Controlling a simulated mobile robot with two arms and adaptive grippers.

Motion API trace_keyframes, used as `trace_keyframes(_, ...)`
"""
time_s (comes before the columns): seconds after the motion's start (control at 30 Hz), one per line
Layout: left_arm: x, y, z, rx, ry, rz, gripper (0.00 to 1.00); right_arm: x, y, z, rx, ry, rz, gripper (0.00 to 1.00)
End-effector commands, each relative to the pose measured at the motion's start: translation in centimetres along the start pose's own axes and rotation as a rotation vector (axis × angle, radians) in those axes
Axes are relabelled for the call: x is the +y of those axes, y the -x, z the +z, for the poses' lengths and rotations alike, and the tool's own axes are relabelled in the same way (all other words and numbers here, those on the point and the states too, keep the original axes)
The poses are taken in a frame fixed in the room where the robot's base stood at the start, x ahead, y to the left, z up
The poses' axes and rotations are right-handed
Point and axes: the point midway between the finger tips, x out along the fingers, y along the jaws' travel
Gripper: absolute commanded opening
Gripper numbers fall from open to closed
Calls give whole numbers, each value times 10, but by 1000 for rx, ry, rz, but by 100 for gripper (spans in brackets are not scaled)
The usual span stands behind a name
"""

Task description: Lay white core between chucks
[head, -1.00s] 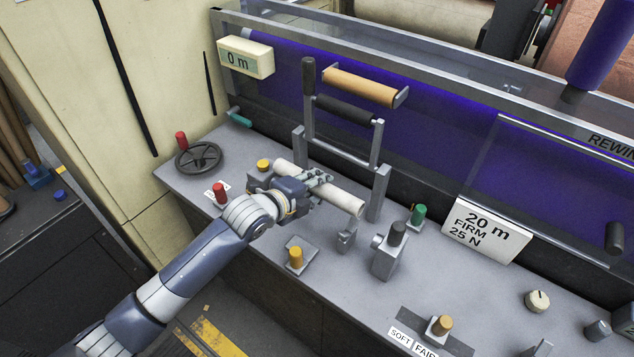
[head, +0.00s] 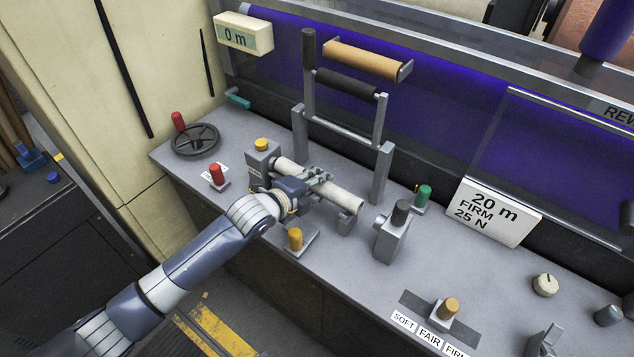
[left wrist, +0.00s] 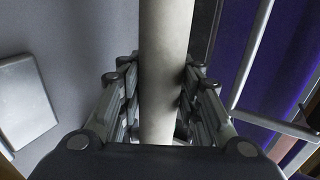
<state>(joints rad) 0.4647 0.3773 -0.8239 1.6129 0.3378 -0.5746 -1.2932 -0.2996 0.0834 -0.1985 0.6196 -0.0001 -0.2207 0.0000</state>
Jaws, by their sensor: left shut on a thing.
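The white core (head: 340,196) is a pale tube held level, sloping down to the right in the head view. My left gripper (head: 316,179) is shut around its middle. In the left wrist view the core (left wrist: 166,60) runs between the two fingers (left wrist: 160,105). The core's left end is close to the grey block with a yellow button (head: 262,158). Its right end is over a small grey bracket (head: 347,222); I cannot tell whether it touches. A grey block with a black knob (head: 393,235) stands farther right, apart from the core. My right gripper is not in view.
A grey swing frame with a black roller (head: 346,84) stands behind the core. A yellow button (head: 295,240) is in front, a red one (head: 217,175) at left, a green one (head: 423,196) at right. A handwheel (head: 196,140) is at far left.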

Motion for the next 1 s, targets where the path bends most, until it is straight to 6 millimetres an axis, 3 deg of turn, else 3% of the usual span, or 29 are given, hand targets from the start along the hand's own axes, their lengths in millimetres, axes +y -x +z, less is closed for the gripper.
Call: trace_keyframes(1.0,8,-5,0,0,-1,-3,0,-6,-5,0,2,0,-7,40)
